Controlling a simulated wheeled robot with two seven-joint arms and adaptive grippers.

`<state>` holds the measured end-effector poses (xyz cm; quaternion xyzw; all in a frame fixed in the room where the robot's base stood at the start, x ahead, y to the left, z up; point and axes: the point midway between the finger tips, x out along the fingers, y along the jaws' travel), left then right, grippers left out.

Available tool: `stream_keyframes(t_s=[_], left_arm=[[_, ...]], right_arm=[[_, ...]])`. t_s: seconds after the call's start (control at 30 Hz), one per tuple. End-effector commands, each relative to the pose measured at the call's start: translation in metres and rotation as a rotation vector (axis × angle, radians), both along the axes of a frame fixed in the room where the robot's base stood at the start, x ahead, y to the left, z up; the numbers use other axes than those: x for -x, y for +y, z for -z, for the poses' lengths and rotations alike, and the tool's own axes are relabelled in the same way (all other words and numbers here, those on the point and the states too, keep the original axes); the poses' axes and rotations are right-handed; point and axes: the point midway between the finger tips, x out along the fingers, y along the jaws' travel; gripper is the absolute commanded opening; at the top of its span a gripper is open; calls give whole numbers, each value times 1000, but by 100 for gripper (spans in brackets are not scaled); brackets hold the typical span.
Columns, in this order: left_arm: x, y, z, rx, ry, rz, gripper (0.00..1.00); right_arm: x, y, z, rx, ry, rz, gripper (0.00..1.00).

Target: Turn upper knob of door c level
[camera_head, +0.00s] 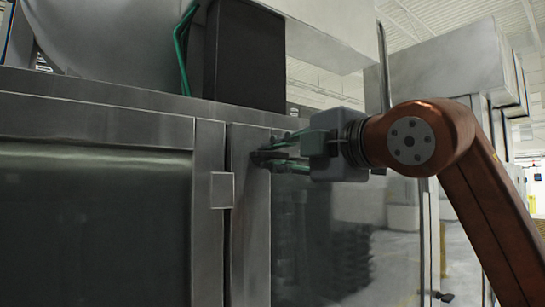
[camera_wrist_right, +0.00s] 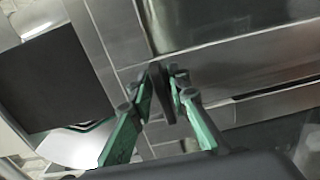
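The upper knob (camera_wrist_right: 160,92) is a dark, narrow handle on the steel door frame. In the head view the knob (camera_head: 262,156) shows small and partly covered by the fingers, looking close to level. My right gripper (camera_head: 272,154) reaches in from the right, with one green finger above the knob and one below. In the right wrist view the knob stands between the two fingertips of my right gripper (camera_wrist_right: 161,82). The gaps beside it are very small, and I cannot tell whether both fingers press on it. My left gripper is not in view.
A steel door frame (camera_head: 247,225) borders a dark glass pane (camera_head: 90,230) on the left and a reflecting panel (camera_head: 330,240) on the right. A black box (camera_head: 244,55) and green pipe (camera_head: 181,55) are above. The aisle at the far right is open.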

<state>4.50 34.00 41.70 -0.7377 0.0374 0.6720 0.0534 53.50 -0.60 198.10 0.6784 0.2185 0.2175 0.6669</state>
Motion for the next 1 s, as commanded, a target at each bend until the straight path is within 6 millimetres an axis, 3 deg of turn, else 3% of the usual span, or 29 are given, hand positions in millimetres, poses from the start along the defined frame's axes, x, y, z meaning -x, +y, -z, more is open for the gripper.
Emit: stream_keyframes(t_s=[0.13, 0.47, 1.0], left_arm=[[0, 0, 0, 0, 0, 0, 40], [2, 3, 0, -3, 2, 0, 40], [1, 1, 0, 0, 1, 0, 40]], right_arm=[[0, 0, 0, 1, 1, 0, 26], [4, -2, 1, 3, 1, -1, 26], [82, -60, 1, 1, -1, 1, 26]])
